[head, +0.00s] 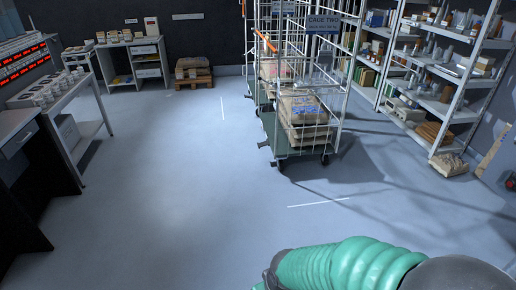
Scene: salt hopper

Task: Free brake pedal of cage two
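Cage two (268,122) is a wire roll cage on castors in the upper middle of the head view, with a dark sign (324,23) reading CAGE TWO. It holds stacked sacks (304,110) on a green base. A small light part (264,144) sticks out low at its left front corner; I cannot tell whether it is the brake pedal. An orange bar (266,41) shows high on the cage's left side. My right arm, in a green ribbed sleeve, crosses the bottom right, well short of the cage. Neither gripper is in view.
Another cage (249,40) stands close behind. Shelving (448,100) with goods lines the right wall. A bench (85,105) and a low shelf unit (140,60) stand at left; a loaded pallet (193,83) is at the back. Open floor (190,190) lies before the cage.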

